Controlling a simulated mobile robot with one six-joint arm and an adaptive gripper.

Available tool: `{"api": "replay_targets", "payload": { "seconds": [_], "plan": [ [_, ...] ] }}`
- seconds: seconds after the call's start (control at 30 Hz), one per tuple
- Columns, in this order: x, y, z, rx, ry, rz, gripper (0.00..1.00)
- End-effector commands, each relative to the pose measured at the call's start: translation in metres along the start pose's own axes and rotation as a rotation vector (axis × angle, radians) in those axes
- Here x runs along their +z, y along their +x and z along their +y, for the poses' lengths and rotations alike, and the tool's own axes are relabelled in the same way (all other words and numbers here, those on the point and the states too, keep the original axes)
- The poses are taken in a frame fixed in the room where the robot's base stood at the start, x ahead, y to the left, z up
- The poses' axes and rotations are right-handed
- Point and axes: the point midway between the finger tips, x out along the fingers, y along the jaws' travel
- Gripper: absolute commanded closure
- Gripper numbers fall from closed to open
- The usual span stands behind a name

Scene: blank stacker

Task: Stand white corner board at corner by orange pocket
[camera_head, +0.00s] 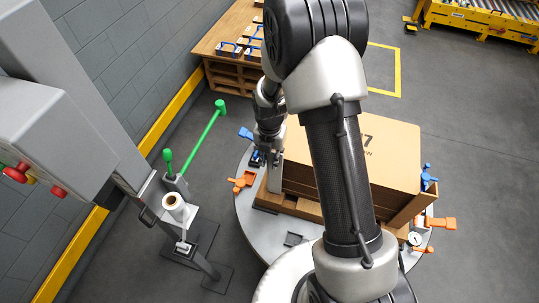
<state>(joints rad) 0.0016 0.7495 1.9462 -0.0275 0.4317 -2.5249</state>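My gripper (266,153) hangs at the left corner of the stacked brown boxes, pointing down. A pale upright strip, which looks like the white corner board (275,174), is at its fingertips and seems held between them. The board is close against the box corner; whether it touches the boxes or its base is seated cannot be told. An orange pocket (243,181) sits just left of the board at the rim of the round grey turntable. Another orange piece (438,222) is at the right rim. My arm hides the middle of the stack.
The boxes (390,150) stand on a wooden pallet (301,206) on the turntable (250,222). Blue pieces (246,134) (429,178) sit at its rim. A post with a white roll (175,206) and a green-handled lever (205,138) stand left. A wooden table (225,36) is behind.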

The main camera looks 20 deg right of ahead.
Motion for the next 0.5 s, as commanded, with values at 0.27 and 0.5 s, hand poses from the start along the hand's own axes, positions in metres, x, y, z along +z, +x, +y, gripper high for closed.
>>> {"api": "replay_targets", "payload": {
  "seconds": [0.27, 0.5],
  "plan": [
    [-0.0083, 0.0106, 0.0002, -0.009, -0.005, 0.018, 0.72],
    [-0.0073, 0.0077, -0.0001, -0.009, -0.003, 0.017, 0.72]
  ]
}}
